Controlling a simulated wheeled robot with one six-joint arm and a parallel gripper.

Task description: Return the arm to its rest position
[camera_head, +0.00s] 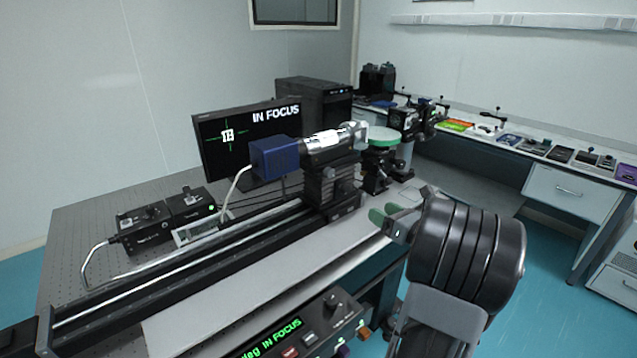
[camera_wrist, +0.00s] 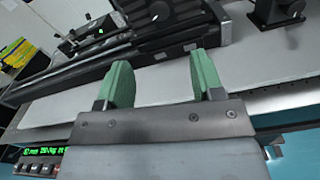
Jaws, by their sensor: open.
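My gripper (camera_head: 386,218) is at the front right edge of the optical table (camera_head: 75,225), with my black arm link behind it. In the wrist view my gripper (camera_wrist: 157,82) shows two green finger pads held wide apart. Nothing is between them but a view of the pale table strip and the black rail (camera_wrist: 125,60). The gripper appears apart from the rail and the instruments on it.
A blue camera with a silver lens (camera_head: 275,158) sits on the rail. Behind it a monitor (camera_head: 225,140) reads "IN FOCUS". A control box with green text (camera_head: 285,338) is at the front edge. A side bench (camera_head: 540,160) holds several small parts; blue floor lies between.

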